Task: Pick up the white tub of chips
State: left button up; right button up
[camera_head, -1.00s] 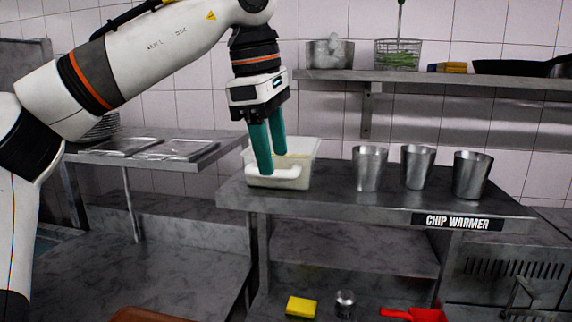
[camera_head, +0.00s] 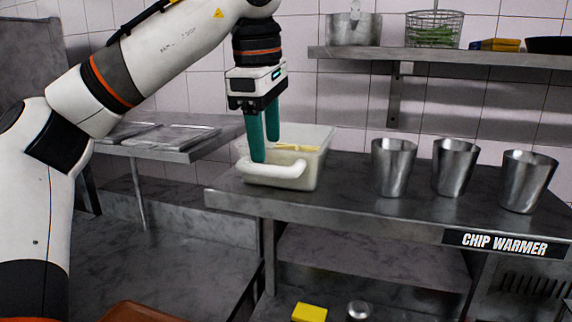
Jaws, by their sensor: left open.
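The white tub of chips (camera_head: 308,170) stands upright at the left end of the chip warmer's steel top (camera_head: 345,190). It has a thick white handle (camera_head: 272,171) on its front, and a few yellow chips (camera_head: 297,148) show inside. My left gripper (camera_head: 263,150) points down with its two green fingers apart. One finger is in front of the tub, close by the handle; the other is farther back, over the tub's left part. I cannot tell whether the fingers touch the tub or handle. My right gripper is not in view.
Three steel cups (camera_head: 394,168) stand right of the tub. A wall shelf (camera_head: 420,54) above holds a pot (camera_head: 352,27) and a wire basket (camera_head: 434,30). A yellow sponge (camera_head: 309,313) lies below. Trays (camera_head: 170,137) rest on the left counter.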

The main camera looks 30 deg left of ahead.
aim_at(286, 157)
pick_arm(q)
jog(key=f, duration=0.2)
jog(key=w+f+p, duration=0.1)
jog(key=f, duration=0.1)
jog(key=shift+w+f, duration=0.15)
jog(key=shift+f, duration=0.2)
jog(key=shift+a+f, duration=0.1)
jog(key=shift+f, duration=0.2)
jog(key=shift+c, duration=0.5)
jog(key=c, duration=0.5)
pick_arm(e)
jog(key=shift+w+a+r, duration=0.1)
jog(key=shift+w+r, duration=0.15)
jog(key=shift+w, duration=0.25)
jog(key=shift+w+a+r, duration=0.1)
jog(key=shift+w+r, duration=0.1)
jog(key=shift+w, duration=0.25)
